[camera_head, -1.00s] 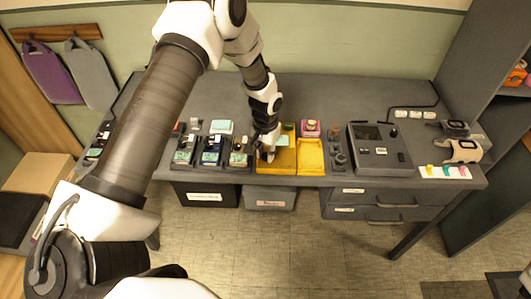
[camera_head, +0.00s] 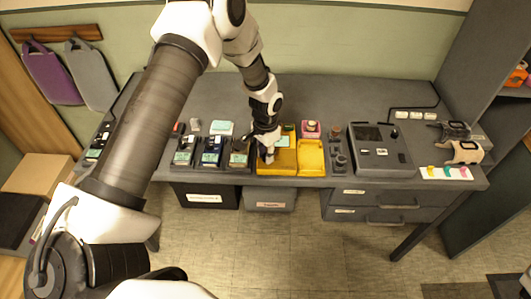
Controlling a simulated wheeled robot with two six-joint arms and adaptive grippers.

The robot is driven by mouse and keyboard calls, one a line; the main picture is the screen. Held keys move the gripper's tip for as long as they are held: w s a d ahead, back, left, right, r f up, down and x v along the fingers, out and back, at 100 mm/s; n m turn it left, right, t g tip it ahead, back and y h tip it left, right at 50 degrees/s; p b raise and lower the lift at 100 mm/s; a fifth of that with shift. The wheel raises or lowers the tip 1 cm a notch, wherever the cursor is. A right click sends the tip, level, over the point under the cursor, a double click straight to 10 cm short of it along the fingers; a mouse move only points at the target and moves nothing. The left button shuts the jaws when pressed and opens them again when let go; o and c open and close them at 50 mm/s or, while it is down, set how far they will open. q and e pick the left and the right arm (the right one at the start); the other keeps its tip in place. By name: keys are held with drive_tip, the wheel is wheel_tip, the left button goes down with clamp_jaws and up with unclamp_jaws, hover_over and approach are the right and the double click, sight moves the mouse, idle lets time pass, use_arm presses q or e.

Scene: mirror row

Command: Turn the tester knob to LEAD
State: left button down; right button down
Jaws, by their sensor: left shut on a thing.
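The tester seems to be the grey box (camera_head: 378,166) on the right half of the bench, with a dark screen and a small dark knob (camera_head: 394,133) at its upper right. Its lettering is too small to read, so I cannot tell where the knob points. My left gripper (camera_head: 268,156) is well left of the tester, low over the left part of a yellow tray (camera_head: 311,170). It is shut on a small pale object, mostly hidden by the fingers. My right gripper is not in view.
Several dark stands with small devices (camera_head: 211,151) line the bench left of the tray. A dark unit with round parts (camera_head: 340,160) stands between tray and tester. A strip with coloured pieces (camera_head: 446,173) lies at the right. The bench's back (camera_head: 340,95) is clear.

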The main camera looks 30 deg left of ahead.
use_arm(q)
drive_tip(key=c, duration=0.9)
unclamp_jaws()
drive_tip(key=shift+w, duration=0.1)
drive_tip(key=shift+c, duration=0.2)
wheel_tip(320, 180, up, 12)
